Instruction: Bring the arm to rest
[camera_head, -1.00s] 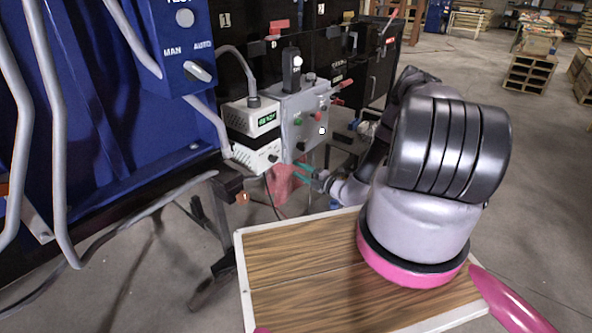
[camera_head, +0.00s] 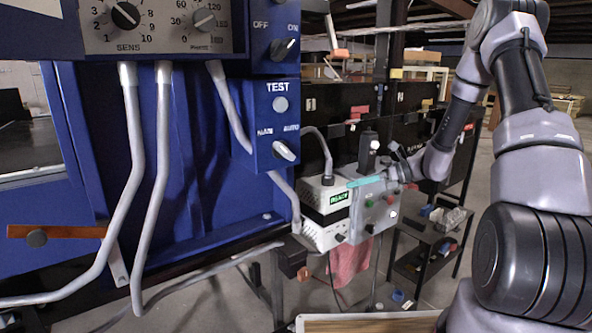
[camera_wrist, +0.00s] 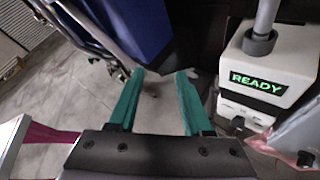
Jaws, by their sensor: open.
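My gripper (camera_wrist: 157,103) has two teal fingers, spread apart with nothing between them in the wrist view. In the head view my gripper (camera_head: 366,181) is in front of the grey control box, seen side-on. My arm is raised and bent along the right side of the head view. Behind the fingers the wrist view shows bare floor and the blue machine (camera_wrist: 130,30).
The blue machine (camera_head: 190,150) with hanging grey conduits fills the left. A white unit reading READY (camera_head: 325,205) and a grey control box (camera_head: 375,212) with knobs stand close to my gripper. A pink cloth (camera_head: 350,260) hangs below. A dark shelf (camera_head: 430,255) stands behind.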

